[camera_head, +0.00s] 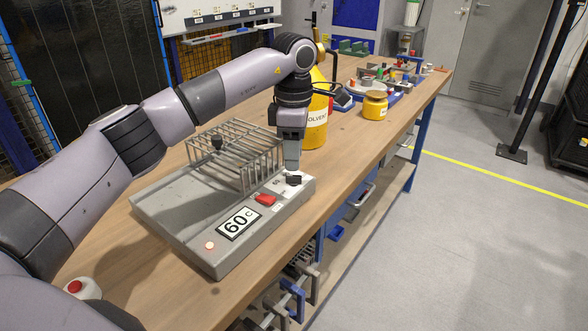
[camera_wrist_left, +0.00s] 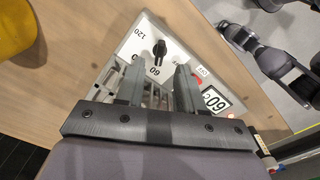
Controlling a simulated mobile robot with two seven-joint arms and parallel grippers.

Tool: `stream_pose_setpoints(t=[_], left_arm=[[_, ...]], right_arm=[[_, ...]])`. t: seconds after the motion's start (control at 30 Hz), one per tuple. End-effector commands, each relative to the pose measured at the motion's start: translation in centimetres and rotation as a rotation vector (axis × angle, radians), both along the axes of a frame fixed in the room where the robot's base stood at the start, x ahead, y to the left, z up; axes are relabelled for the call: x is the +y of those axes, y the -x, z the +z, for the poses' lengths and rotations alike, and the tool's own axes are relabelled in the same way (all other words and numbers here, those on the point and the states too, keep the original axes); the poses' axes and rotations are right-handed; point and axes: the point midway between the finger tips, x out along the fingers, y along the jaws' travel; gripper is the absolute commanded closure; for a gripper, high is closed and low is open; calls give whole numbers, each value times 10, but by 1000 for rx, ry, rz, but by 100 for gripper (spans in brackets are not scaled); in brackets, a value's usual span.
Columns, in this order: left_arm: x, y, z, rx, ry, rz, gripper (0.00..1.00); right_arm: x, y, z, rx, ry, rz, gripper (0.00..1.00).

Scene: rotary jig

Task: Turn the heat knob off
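The heat knob is small and black on a white dial at the heater's right corner; it shows in the head view (camera_head: 293,180) and in the wrist view (camera_wrist_left: 159,48). The dial carries the marks 60 and 120; the exact setting is unclear. The grey heater (camera_head: 165,215) has a "60 C" display (camera_head: 239,223), a red switch (camera_head: 265,199) and a glowing round light (camera_head: 210,245). My left gripper (camera_head: 292,168) points down close above the knob. In the wrist view its fingers (camera_wrist_left: 158,88) are apart with nothing gripped.
A wire rack (camera_head: 235,152) stands on the heater, left of my left gripper. A yellow solvent container (camera_head: 316,125) is close behind the gripper. A yellow jar (camera_head: 375,105) and a tray of small parts stand farther back. The heater sits near the bench's right edge.

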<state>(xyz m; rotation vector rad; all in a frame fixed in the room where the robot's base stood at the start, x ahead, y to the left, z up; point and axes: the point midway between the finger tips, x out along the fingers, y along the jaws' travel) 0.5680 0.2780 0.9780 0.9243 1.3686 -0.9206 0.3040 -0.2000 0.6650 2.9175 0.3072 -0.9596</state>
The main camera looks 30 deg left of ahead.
Motion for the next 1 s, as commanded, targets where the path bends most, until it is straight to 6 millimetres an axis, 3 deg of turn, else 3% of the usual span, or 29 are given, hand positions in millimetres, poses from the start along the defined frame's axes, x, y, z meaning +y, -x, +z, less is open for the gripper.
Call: stream_pose_setpoints(t=[0.1,0.3,0.63,0.73,0.77,1.0], left_arm=[[0,0,-20,3,0,1,63],[0,0,-41,1,2,1,63],[0,0,-46,-1,3,1,63],[0,0,-45,-1,3,1,95],[0,0,-45,-1,3,1,100],[0,0,-45,0,3,6,100]], right_arm=[[0,2,-1,4,1,0,57],[0,2,-2,7,2,1,57],[-1,3,-3,8,4,0,57],[-1,2,-3,7,5,1,57],[-1,2,-3,7,5,1,57],[-1,1,-2,4,5,0,57]])
